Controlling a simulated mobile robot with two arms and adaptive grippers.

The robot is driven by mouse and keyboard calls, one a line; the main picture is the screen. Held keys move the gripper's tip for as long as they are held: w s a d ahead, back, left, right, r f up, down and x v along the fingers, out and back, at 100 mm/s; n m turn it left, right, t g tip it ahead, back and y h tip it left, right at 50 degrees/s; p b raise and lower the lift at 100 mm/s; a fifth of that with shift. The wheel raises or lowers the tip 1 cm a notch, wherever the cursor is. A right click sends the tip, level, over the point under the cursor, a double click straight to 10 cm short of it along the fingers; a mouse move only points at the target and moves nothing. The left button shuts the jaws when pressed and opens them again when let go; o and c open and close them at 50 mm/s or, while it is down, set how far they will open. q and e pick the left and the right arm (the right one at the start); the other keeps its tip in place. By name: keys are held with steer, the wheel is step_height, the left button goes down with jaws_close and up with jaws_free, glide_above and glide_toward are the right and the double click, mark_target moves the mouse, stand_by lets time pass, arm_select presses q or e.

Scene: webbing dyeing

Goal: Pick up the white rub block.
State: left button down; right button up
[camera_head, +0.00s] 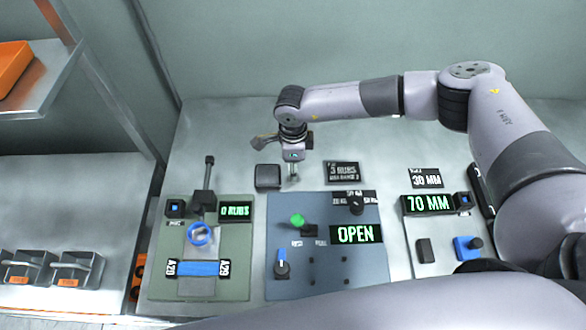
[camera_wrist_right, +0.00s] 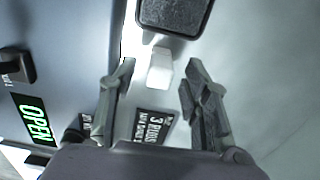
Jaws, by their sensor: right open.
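The white rub block (camera_wrist_right: 160,66) is a small pale block on the grey bench, between and just beyond my fingertips in the right wrist view. My right gripper (camera_wrist_right: 160,78) is open, with one finger on each side of the block in that picture. I see a gap on both sides and no grip on it. In the head view my right gripper (camera_head: 293,172) points down at the back of the bench and mostly hides the block. My left gripper is not in view.
A dark square pad (camera_head: 268,177) lies close to the block, left of my right gripper; it also shows in the wrist view (camera_wrist_right: 174,14). A "3 RUBS" sign (camera_head: 342,172) stands to the right. A blue panel (camera_head: 325,278) with an OPEN display and a green panel (camera_head: 160,283) lie in front.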

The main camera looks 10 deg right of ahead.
steer(key=shift+c, duration=0.3)
jaws_close()
stand_by(0.3)
